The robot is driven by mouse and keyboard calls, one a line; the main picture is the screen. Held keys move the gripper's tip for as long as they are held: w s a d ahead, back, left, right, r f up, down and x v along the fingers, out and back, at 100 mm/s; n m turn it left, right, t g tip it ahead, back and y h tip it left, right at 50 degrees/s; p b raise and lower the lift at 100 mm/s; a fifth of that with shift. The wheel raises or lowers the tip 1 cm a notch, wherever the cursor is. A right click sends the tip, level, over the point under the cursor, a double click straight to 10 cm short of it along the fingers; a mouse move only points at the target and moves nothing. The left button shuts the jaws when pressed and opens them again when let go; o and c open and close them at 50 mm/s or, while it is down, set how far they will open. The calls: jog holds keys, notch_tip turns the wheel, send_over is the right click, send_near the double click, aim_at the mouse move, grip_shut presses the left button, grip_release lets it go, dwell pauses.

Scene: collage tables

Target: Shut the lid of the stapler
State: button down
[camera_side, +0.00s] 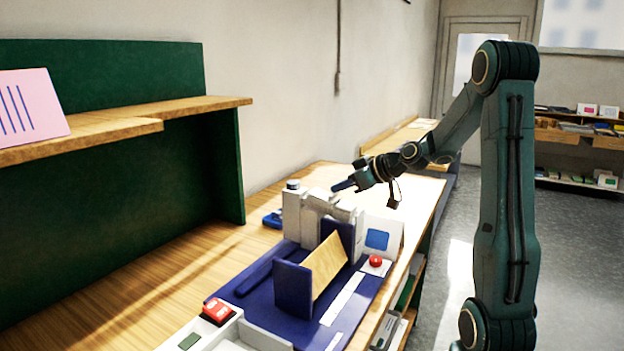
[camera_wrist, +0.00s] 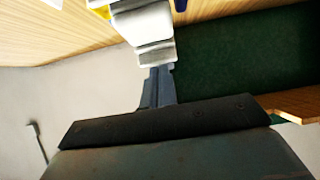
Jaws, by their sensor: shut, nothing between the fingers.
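My gripper (camera_side: 343,186) is shut and empty, held just above and beside the top of a pale grey-white blocky device (camera_side: 322,205). In the wrist view its closed fingers (camera_wrist: 157,80) point at the white and grey end of this device (camera_wrist: 150,28); I cannot tell whether they touch it. I cannot tell for sure which thing is the stapler. A small blue object (camera_side: 272,218) lies behind the white device, too small to make out a lid.
A navy mat (camera_side: 260,292) holds navy upright plates (camera_side: 293,289) with a tilted wooden board (camera_side: 328,262). A green shelf unit (camera_side: 110,170) is at left. The left tabletop is clear.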

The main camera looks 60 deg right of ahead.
jog(key=shift+w+f, duration=0.3)
jog(key=shift+w, duration=0.5)
jog(key=shift+s, duration=0.1)
jog(key=shift+s+r, duration=0.3)
jog(key=shift+s, duration=0.15)
jog(key=shift+v, duration=1)
notch_tip(320, 180, up, 7)
jog(key=shift+w+a, duration=0.1)
jog(key=shift+w, duration=0.05)
